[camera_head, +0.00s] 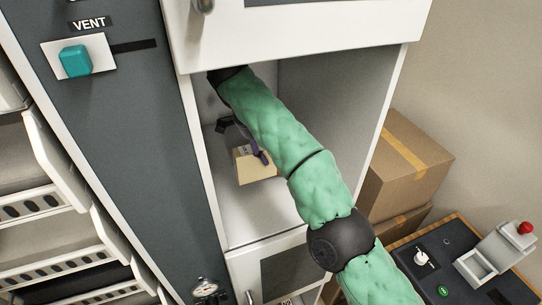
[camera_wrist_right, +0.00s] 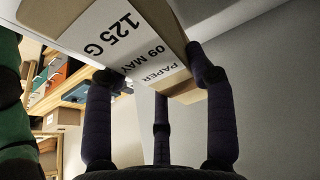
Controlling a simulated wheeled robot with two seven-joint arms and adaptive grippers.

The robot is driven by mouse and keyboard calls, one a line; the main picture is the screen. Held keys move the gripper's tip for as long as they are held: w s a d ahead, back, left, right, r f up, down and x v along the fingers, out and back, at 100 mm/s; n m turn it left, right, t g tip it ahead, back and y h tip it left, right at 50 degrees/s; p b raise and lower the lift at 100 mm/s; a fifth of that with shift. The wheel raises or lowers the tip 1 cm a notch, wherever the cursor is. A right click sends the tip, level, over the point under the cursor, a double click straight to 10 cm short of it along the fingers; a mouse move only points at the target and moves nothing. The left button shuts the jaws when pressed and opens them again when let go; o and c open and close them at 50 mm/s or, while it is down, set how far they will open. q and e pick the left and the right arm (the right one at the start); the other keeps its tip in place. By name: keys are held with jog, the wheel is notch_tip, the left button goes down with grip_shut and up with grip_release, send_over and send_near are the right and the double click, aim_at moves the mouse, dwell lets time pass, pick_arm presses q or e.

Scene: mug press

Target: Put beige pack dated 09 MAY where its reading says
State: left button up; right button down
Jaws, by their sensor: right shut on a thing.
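The beige pack (camera_head: 257,168) is inside the open white compartment (camera_head: 232,225), near its left inner side. In the right wrist view the pack (camera_wrist_right: 150,25) fills the upper middle. Its white label appears turned over and reads 125 G, 09 MAY and PAPER. My right gripper (camera_wrist_right: 152,68) has its dark fingers shut on the pack; in the head view the gripper (camera_head: 248,140) is partly hidden by my green arm. I cannot tell whether the pack touches the compartment floor. My left gripper is not in view.
A teal VENT button (camera_head: 75,61) sits on the grey panel at left. White slotted trays (camera_head: 50,200) stand far left. Cardboard boxes (camera_head: 405,160) stand right of the cabinet. A dark console (camera_head: 450,265) with a red button (camera_head: 525,228) is at lower right.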

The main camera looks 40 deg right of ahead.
jog(key=shift+f+b, duration=0.45)
jog(key=shift+f, duration=1.05)
jog(key=shift+f, duration=0.1)
jog(key=shift+f, duration=0.15)
jog(key=shift+c, duration=2.1)
grip_release()
jog(key=p+v, duration=0.2)
jog(key=v, duration=0.6)
jog(key=shift+s+d+p, duration=0.1)
jog(key=shift+p, duration=0.3)
